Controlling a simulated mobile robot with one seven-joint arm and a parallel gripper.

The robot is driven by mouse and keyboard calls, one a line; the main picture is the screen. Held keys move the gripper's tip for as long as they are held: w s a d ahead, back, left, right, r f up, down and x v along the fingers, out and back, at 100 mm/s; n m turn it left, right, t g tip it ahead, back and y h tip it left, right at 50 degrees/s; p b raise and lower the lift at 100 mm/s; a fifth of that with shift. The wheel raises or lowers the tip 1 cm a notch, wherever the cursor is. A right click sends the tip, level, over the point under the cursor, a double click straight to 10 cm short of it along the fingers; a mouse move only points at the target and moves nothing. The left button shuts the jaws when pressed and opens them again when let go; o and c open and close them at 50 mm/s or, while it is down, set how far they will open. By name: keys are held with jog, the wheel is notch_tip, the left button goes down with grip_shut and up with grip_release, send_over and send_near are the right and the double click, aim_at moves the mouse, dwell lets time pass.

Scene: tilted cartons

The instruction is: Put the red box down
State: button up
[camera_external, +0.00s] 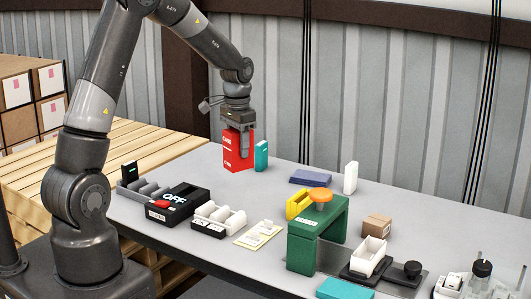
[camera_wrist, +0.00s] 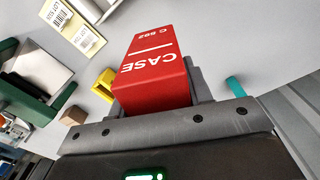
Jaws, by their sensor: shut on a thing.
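The red box (camera_external: 231,151) stands upright at the back left of the grey table in the external view, with white lettering on its side. My gripper (camera_external: 246,145) comes down on it from above and is shut on it. In the wrist view the red box (camera_wrist: 154,68) sits between the dark fingers of my gripper (camera_wrist: 160,95), with "CASE" readable on its face. The lower end of the box appears at or very near the table top; I cannot tell whether it touches.
A teal box (camera_external: 262,156) stands just right of the red box. A blue box (camera_external: 310,177) lies flat and a white box (camera_external: 351,177) stands farther right. Table in front of the red box is clear.

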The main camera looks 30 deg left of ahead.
jog(key=s+d, duration=0.2)
jog(key=d, duration=0.4)
jog(key=shift+w+a+f, duration=0.95)
jog(key=shift+a+f, duration=0.75)
jog(key=shift+f, duration=0.15)
jog(key=shift+w+a+f, duration=1)
jog(key=shift+a+f, duration=0.65)
jog(key=shift+f, duration=0.15)
jog(key=shift+w+a+f, duration=0.95)
jog(key=shift+a+f, duration=0.75)
jog(key=shift+f, duration=0.15)
jog(key=shift+f, duration=0.1)
jog(key=o, duration=1.1)
jog(key=shift+c, duration=0.2)
